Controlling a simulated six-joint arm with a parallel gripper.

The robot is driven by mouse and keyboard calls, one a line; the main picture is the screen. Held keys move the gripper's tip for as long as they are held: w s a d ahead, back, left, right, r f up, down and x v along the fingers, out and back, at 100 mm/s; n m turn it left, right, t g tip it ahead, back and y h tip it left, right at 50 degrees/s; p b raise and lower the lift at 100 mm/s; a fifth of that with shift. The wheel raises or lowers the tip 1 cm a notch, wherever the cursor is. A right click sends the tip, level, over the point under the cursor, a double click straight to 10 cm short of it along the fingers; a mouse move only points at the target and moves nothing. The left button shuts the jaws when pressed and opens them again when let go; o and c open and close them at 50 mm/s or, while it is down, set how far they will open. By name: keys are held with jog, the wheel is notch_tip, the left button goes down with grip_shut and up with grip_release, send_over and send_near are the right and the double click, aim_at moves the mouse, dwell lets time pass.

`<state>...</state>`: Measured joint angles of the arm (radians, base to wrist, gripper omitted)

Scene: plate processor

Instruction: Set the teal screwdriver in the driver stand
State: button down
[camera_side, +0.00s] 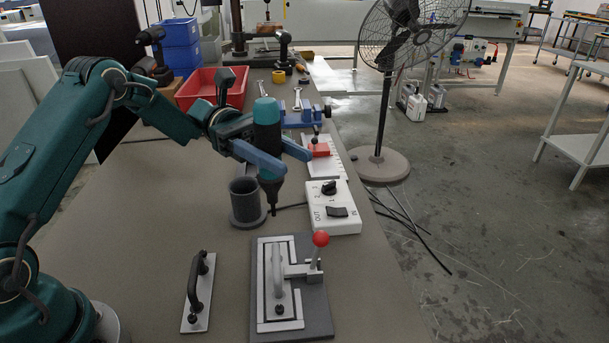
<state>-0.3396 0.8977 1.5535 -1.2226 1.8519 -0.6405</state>
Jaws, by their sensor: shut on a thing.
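The teal screwdriver (267,113) is upright in my gripper (284,165), with its teal body at the top and its dark, narrowing end pointing down. My gripper's blue fingers are shut around its middle. The driver stand (243,204) is a dark grey cup on a round base on the table. The screwdriver's lower end is just to the right of the stand in the picture, outside the cup as seen here. I cannot tell the exact depth between them.
A white switch box (333,208) is right of the stand. In front are a clamp plate with a red-knobbed lever (320,239) and a black-handled plate (197,290). A red bin (211,88), a blue vise (304,115) and a red block (319,150) lie behind. The table's right edge is near.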

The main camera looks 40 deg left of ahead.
dwell(0.5)
jog(key=n+t+y, duration=0.2)
jog(key=n+t, duration=0.4)
jog(key=t, duration=0.3)
send_over(258, 187)
jog(key=shift+f, duration=4)
jog(key=shift+c, duration=1.8)
grip_release()
jog(key=shift+o, duration=0.4)
